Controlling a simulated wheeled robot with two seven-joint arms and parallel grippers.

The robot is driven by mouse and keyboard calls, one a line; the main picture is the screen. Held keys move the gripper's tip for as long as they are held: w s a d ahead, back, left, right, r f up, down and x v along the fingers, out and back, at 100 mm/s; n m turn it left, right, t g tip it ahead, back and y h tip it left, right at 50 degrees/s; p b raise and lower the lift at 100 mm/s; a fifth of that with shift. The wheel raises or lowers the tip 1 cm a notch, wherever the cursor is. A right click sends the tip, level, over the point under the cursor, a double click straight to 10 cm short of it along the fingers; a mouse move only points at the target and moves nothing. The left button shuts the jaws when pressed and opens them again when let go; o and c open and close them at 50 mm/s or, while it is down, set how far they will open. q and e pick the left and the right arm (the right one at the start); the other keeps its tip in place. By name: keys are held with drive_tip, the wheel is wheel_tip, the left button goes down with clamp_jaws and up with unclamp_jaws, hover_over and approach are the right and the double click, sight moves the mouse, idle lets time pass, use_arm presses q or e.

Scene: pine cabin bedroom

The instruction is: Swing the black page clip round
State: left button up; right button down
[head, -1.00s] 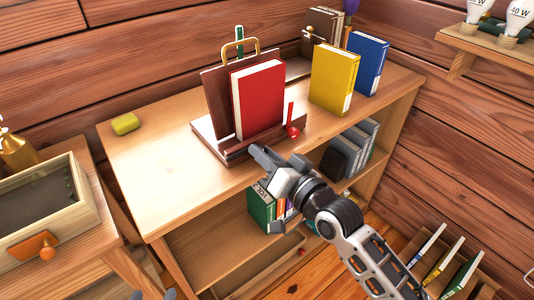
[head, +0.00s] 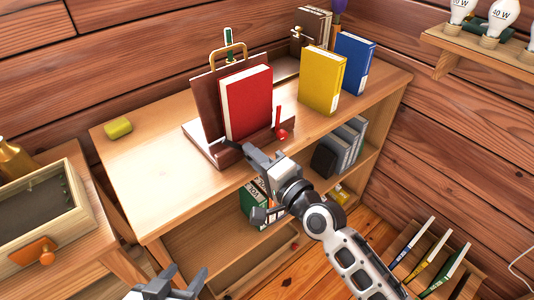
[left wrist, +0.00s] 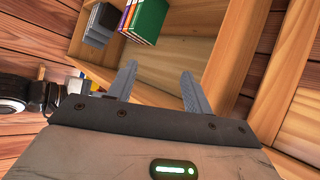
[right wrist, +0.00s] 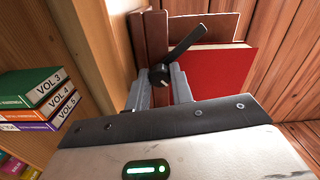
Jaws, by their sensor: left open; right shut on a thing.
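The black page clip (right wrist: 187,44) shows in the right wrist view as a lever with a round hub, slanting up to the right across the front of the brown book stand. My right gripper (right wrist: 162,80) is shut on it at the hub end. The stand (head: 207,102) holds an upright red book (head: 246,103). A red clip (head: 280,125) stands at the ledge's right end. My left gripper (head: 172,284) is open and empty, low in front of the shelf; its fingers (left wrist: 158,88) show apart.
Yellow (head: 322,82) and blue (head: 355,62) books stand right of the stand. A yellow-green block (head: 118,128) lies at the shelf top's left. An open drawer (head: 40,215) is at left.

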drive_tip(key=m, duration=0.3)
drive_tip(key=shift+r+m+p, duration=0.1)
drive_tip(key=shift+m+p, duration=0.3)
drive_tip(key=m, duration=0.2)
drive_tip(key=shift+m, duration=0.3)
use_arm(q)
drive_tip(key=shift+a+r+p, duration=0.15)
drive_tip(key=shift+r+p, duration=0.1)
drive_tip(key=shift+p, duration=0.05)
use_arm(e)
drive_tip(key=shift+m, duration=0.6)
use_arm(q)
drive_tip(key=shift+f, duration=0.1)
use_arm(e)
drive_tip(key=c, duration=1.2)
unclamp_jaws()
use_arm(q)
drive_tip(key=shift+s, duration=0.1)
use_arm(e)
drive_tip(key=shift+f, duration=0.25)
use_arm(q)
drive_tip(key=shift+f, duration=0.1)
use_arm(e)
drive_tip(key=shift+s, duration=0.1)
